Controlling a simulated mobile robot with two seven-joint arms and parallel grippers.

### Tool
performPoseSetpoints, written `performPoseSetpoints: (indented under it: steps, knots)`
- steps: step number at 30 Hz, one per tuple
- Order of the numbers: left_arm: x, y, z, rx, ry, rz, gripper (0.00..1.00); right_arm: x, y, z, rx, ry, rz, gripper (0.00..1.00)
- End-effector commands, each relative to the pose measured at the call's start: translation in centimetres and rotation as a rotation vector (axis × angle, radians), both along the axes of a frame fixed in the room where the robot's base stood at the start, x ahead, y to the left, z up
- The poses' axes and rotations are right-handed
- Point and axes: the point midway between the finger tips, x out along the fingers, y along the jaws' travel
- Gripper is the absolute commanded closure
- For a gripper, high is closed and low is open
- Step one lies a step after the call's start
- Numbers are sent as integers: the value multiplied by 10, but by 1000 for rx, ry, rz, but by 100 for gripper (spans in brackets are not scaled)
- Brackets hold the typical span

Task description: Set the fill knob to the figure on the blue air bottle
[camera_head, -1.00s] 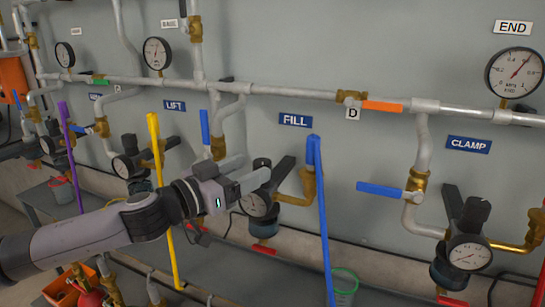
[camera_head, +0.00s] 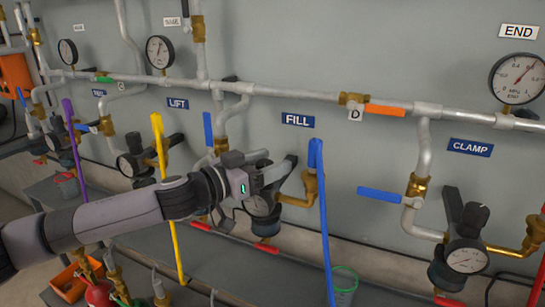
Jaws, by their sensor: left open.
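My left gripper (camera_head: 273,168) is open in front of the top of this regulator. Its fingers are around or just in front of the fill knob, which they mostly hide; I cannot tell if they touch it. The regulator's gauge is partly covered and its reading cannot be made out. I cannot identify a blue air bottle in the view. My right gripper is not in view.
The CLAMP regulator (camera_head: 466,255) is at right. A green-rimmed bucket (camera_head: 344,284) and a red bottle (camera_head: 100,293) stand low.

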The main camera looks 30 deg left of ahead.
Motion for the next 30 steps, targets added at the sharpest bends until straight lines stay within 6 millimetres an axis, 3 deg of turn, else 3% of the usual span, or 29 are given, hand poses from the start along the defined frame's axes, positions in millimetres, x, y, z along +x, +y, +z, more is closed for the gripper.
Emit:
performPoseSetpoints:
  steps: [15,16,20,30]
  knots:
    - [11,-6,0,3,-1,-1,34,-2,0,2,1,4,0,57]
    - [11,-6,0,3,-1,-1,40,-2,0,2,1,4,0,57]
    - [11,-6,0,2,0,-1,82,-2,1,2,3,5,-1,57]
    - [11,-5,-1,0,0,27,85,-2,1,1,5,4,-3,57]
